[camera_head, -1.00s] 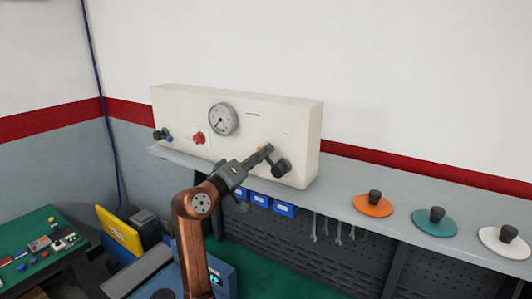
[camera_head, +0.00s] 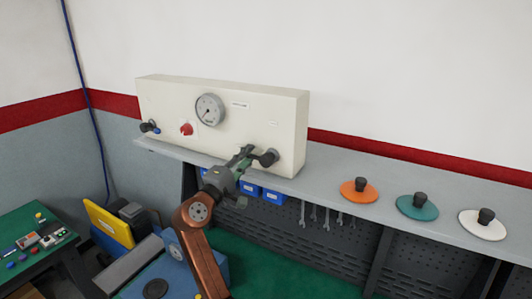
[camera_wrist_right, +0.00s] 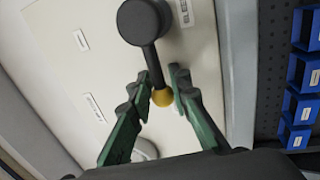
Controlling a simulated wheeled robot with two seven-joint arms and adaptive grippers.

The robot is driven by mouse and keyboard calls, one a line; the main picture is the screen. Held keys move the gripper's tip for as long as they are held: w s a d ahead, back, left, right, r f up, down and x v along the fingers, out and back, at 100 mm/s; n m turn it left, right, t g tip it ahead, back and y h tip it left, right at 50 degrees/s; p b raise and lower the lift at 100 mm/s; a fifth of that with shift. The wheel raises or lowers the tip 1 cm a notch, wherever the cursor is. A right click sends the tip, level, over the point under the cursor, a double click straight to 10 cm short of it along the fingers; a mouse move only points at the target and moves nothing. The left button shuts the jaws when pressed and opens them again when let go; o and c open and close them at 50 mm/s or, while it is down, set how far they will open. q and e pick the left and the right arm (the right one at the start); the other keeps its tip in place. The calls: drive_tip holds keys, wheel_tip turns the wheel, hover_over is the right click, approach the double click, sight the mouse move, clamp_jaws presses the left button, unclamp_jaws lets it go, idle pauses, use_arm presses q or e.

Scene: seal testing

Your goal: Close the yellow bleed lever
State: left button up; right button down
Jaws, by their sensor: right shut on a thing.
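The bleed lever shows in the right wrist view as a dark rod (camera_wrist_right: 154,62) running from a round black hub (camera_wrist_right: 143,22) to a yellow ball tip (camera_wrist_right: 162,97). The hub also shows in the head view (camera_head: 269,158), low on the right part of the cream panel (camera_head: 285,105). My right gripper (camera_head: 247,153) is at the panel face, just left of the hub, and hides the yellow tip there. My left gripper is not in view.
Blue bins (camera_head: 273,197) and wrenches hang below.

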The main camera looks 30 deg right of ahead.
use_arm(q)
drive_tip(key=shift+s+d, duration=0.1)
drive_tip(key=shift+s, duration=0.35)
use_arm(e)
drive_tip(key=shift+w+a+f, duration=0.1)
drive_tip(key=shift+f, duration=0.15)
drive_tip(key=c, duration=2)
unclamp_jaws()
drive_tip(key=shift+a, duration=0.1)
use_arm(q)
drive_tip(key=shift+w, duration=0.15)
use_arm(e)
drive_tip(key=shift+r, duration=0.1)
drive_tip(key=v, duration=1.2)
